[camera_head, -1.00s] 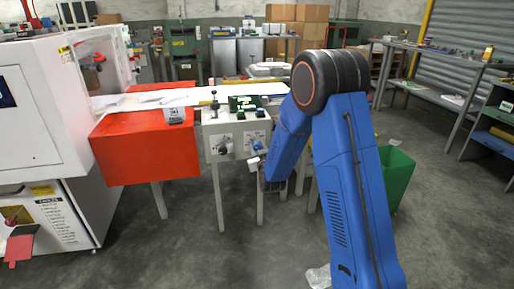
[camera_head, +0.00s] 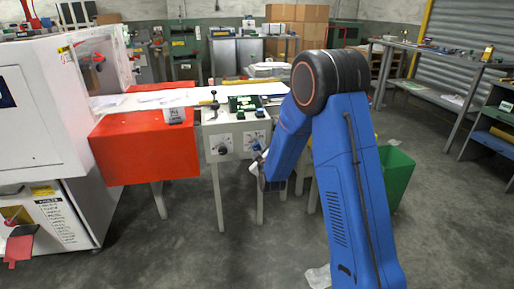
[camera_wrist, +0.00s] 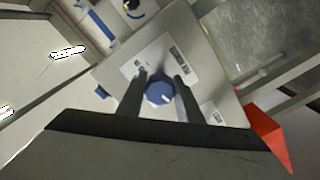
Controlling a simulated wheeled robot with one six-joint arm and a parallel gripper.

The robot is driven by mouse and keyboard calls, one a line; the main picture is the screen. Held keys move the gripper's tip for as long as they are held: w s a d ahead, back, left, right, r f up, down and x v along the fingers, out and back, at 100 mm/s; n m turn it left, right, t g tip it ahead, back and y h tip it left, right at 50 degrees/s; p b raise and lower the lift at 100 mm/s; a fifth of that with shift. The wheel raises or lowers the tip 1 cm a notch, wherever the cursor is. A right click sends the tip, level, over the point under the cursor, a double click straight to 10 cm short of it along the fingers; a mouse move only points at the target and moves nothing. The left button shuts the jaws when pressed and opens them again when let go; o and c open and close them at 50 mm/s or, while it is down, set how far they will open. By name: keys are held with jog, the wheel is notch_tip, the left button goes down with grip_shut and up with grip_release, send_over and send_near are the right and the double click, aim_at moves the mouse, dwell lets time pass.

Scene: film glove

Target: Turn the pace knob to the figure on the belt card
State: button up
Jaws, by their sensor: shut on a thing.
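A pale control panel (camera_head: 236,136) on legs carries a left knob (camera_head: 222,149) and a right knob (camera_head: 256,146). In the wrist view, a blue knob (camera_wrist: 159,92) with a white mark sits between the two dark fingers of my gripper (camera_wrist: 163,82), which is shut on it. White labels with dark print (camera_wrist: 148,57) lie around this knob, too small to read. In the head view my gripper (camera_head: 259,156) is at the right knob and partly covers it. A small printed card (camera_head: 174,115) stands at the front edge of the belt; its figure is unreadable.
A red box (camera_head: 148,150) is left of the panel, under the white belt (camera_head: 150,100). A white machine (camera_head: 35,110) stands at the far left. A green bin (camera_head: 397,175) is right of my arm.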

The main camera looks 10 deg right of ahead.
dwell(0.4)
jog(key=o, duration=1)
jog(key=shift+o, duration=0.2)
